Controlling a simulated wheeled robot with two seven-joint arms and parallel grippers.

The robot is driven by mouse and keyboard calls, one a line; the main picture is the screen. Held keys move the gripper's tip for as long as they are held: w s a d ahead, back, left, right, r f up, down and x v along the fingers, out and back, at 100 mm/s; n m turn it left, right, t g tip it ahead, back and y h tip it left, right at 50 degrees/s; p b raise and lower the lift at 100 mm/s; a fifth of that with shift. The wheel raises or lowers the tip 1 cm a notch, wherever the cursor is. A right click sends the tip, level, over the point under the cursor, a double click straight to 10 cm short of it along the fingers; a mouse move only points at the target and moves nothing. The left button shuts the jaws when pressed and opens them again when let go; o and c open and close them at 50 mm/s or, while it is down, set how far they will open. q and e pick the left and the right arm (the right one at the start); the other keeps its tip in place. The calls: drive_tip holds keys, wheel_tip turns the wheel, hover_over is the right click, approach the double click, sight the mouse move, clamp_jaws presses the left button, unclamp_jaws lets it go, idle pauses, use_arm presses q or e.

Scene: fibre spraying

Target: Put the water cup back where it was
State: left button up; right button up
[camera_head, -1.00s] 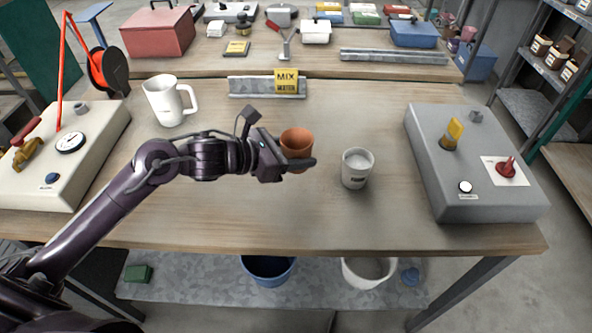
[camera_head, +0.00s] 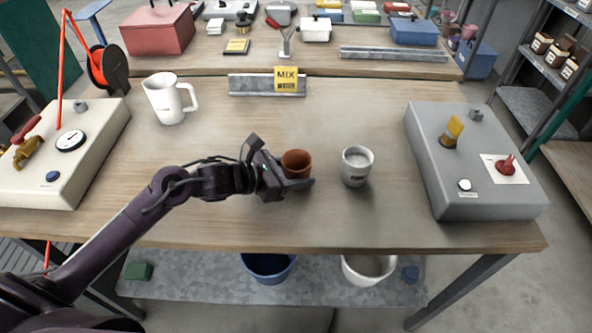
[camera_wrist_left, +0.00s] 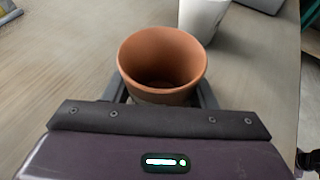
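A brown terracotta cup (camera_head: 296,162) is at the middle of the front table, left of a pale grey cup (camera_head: 357,166) with light contents. My left gripper (camera_head: 296,181) has its fingers on both sides of the brown cup and appears shut on it. In the left wrist view the brown cup (camera_wrist_left: 163,62) is upright and looks empty inside, with a finger along each side. The pale grey cup (camera_wrist_left: 203,16) is just beyond it. I cannot tell whether the brown cup's base touches the table. My right gripper is not in view.
A white jug (camera_head: 168,98) stands at the back left. A cream gauge box (camera_head: 62,160) is on the left and a grey control box (camera_head: 470,160) on the right. A "MIX" sign (camera_head: 287,80) stands at the back. The table's front strip is clear.

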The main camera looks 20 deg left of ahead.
use_arm(q)
drive_tip(key=o, duration=0.4)
drive_tip(key=shift+r, duration=0.25)
drive_tip(key=shift+s+a, duration=0.15)
drive_tip(key=shift+a, duration=0.1)
drive_tip(key=b+v, duration=0.1)
drive_tip(key=v, duration=1)
drive_tip(key=shift+s+a+r, duration=0.1)
drive_tip(key=shift+s+r, duration=0.05)
drive_tip(key=shift+r, duration=0.1)
